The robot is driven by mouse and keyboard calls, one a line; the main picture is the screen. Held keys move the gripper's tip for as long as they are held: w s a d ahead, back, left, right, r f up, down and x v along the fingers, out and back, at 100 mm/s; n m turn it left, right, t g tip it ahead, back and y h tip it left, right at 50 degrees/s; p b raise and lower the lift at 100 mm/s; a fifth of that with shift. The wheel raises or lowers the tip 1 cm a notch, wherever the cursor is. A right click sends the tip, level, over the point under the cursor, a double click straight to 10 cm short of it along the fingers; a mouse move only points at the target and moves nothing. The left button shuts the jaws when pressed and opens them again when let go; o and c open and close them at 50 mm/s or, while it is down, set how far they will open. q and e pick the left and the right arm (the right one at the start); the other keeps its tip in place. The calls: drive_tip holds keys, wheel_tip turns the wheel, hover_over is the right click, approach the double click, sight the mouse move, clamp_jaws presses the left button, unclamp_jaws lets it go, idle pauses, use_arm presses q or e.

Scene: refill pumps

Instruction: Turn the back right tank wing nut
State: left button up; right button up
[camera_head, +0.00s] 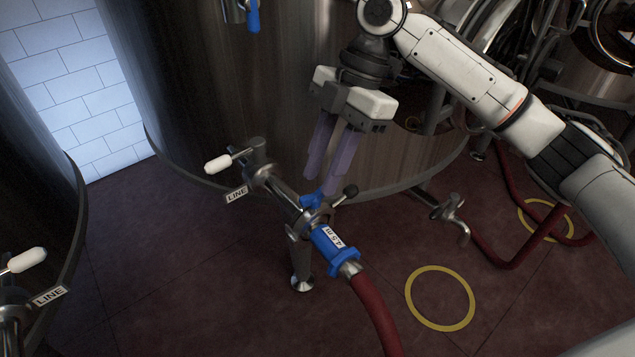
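A metal pipe fitting (272,183) comes out from the base of a large steel tank. Where it meets the blue hose coupling (333,248), a small blue piece (312,201) sits on the joint and looks like the wing nut. My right gripper (321,183) points down just above and behind this blue piece. Its two purple-grey fingers are apart, with a gap showing between them. The tips end close to the blue piece; I cannot tell whether they touch it or straddle it. My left gripper is not in view.
A black-knobbed lever (349,191) stands right beside the fingers. A white-handled valve (219,163) with a LINE tag (237,193) is to the left. A red hose (377,312) runs down from the coupling. A yellow floor ring (440,298) marks open floor.

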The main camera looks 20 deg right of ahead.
sight(314, 200)
drive_tip(key=shift+x, duration=1.1)
drive_tip(key=shift+a+f, duration=0.1)
drive_tip(key=shift+f, duration=0.1)
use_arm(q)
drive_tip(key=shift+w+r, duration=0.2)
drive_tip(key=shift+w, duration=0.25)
use_arm(e)
clamp_jaws()
